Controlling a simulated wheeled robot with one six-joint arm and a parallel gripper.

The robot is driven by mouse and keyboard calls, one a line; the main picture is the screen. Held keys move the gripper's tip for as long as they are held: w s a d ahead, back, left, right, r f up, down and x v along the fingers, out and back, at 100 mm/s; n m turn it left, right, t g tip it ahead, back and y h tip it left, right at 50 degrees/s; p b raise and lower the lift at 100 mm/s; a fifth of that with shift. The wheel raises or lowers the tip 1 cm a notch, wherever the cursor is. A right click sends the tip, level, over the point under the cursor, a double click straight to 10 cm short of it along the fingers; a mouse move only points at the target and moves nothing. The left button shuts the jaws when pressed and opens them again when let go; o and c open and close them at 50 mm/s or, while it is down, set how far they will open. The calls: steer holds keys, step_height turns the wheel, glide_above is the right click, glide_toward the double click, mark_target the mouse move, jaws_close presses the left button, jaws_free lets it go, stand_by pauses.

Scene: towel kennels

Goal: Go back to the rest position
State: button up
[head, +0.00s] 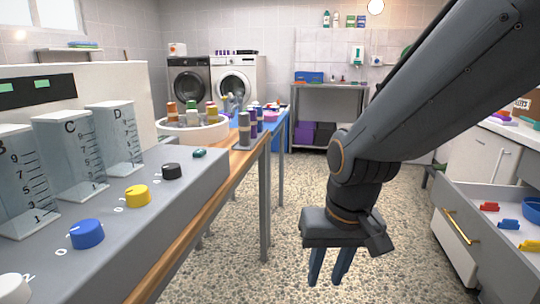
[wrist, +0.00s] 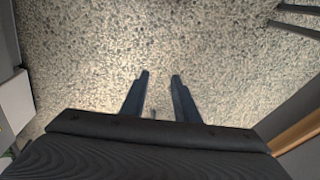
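My gripper (head: 330,265) hangs at the end of my dark arm in the head view, pointing down over the speckled floor (head: 300,190). It is in the aisle between the bench on the left and the open drawer on the right. In the wrist view my gripper (wrist: 160,75) shows two blue fingers apart, with only floor between and beyond them. It is open and holds nothing.
A grey dispenser unit (head: 130,210) with knobs and clear containers stands on the wooden bench at left. An open drawer (head: 485,235) with small coloured items juts out at right. Washing machines (head: 235,80) and a metal table (head: 330,92) stand at the back. The middle floor is clear.

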steer(key=s+r+n+g, duration=0.2)
steer(key=s, duration=0.6)
steer(key=d+r+m+h+p, duration=0.1)
steer(key=d+r+p, duration=0.7)
steer(key=p, duration=1.1)
step_height(320, 180, up, 3)
steer(key=shift+w+d+f+m, duration=0.1)
steer(key=shift+w+d+m, duration=0.25)
steer(key=shift+m, duration=0.55)
steer(key=shift+d, duration=0.1)
